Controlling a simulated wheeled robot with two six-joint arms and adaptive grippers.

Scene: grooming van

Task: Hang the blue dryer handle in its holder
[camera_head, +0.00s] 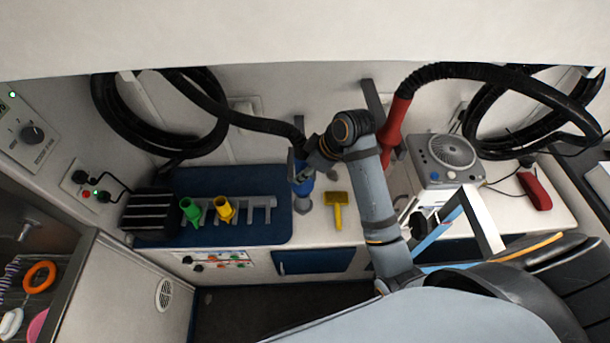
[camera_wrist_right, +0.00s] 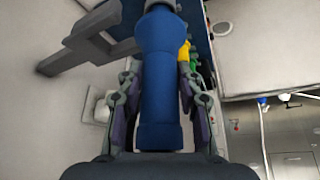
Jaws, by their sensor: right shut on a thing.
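The blue dryer handle (camera_head: 301,182) is upright above the back counter, with a black hose running from its top to the left. My right gripper (camera_head: 306,160) is shut on it. In the right wrist view the blue handle (camera_wrist_right: 160,85) lies between both fingers of my right gripper (camera_wrist_right: 160,100). A grey forked bracket (camera_wrist_right: 95,45), which looks like the holder, shows apart from the handle at upper left there. In the head view a dark grey bar (camera_head: 372,98) stands on the wall right of the handle; I cannot tell whether it is the same bracket. My left gripper is out of view.
A red dryer handle (camera_head: 393,130) with its hose hangs at the right, near a grey fan unit (camera_head: 445,160). A rack (camera_head: 262,203) with green and yellow nozzles stands left of the blue handle. A yellow brush (camera_head: 337,205) lies close to its right.

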